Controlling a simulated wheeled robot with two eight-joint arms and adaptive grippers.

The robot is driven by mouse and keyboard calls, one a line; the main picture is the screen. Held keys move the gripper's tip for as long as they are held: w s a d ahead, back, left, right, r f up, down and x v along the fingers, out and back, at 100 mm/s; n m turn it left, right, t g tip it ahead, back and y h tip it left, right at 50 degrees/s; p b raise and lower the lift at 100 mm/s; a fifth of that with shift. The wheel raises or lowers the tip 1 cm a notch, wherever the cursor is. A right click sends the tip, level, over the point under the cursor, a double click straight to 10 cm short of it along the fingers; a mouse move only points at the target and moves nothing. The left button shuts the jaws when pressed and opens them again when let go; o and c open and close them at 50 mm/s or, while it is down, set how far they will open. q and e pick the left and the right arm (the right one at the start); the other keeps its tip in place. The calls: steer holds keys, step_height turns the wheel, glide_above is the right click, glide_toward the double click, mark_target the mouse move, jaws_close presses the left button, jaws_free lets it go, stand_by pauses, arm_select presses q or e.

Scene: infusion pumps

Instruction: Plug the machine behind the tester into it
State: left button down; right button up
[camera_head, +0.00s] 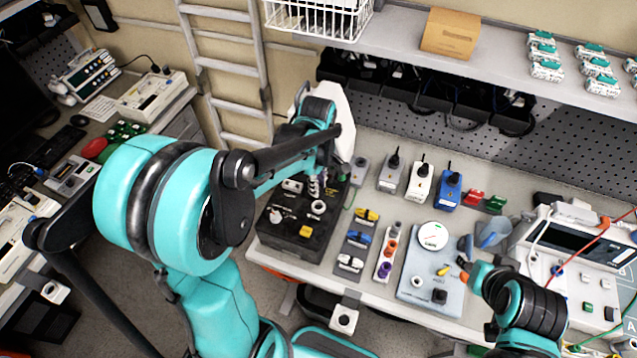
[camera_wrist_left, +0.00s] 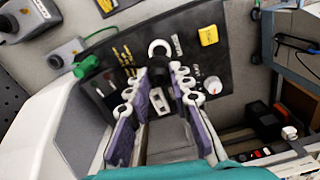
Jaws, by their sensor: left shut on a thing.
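My left gripper (camera_head: 318,182) is over the black panel (camera_head: 270,235). In the left wrist view its purple-padded fingers (camera_wrist_left: 160,88) are closed around a small dark piece (camera_wrist_left: 160,68), mostly hidden between them. A white ring (camera_wrist_left: 160,47) lies just beyond the fingertips on the panel. A grey plate with a round dial (camera_head: 412,262), possibly the tester, lies on the bench. Behind it stand a grey box (camera_head: 388,182), a white box (camera_head: 417,188) and a blue box (camera_head: 444,197), each with a black plug on top. My right gripper (camera_head: 468,268) is by the plate's right edge; its fingers are unclear.
A white instrument with a dark screen (camera_head: 560,245) is at the right. Colored switch blocks (camera_head: 388,252) lie between panel and plate. A shelf (camera_head: 490,50) overhangs the bench's back.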

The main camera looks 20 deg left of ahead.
arm_select(q)
steer(key=shift+w, duration=0.1)
steer(key=shift+f+b, duration=0.2)
steer(key=shift+b, duration=0.1)
step_height(320, 180, down, 4)
steer(key=b, duration=0.2)
steer(key=shift+r+b, duration=0.15)
steer(key=shift+b, duration=0.25)
steer(key=shift+f+b, duration=1.15)
stand_by(1.4)
steer(key=c, duration=0.8)
jaws_free()
steer(key=shift+r, duration=0.1)
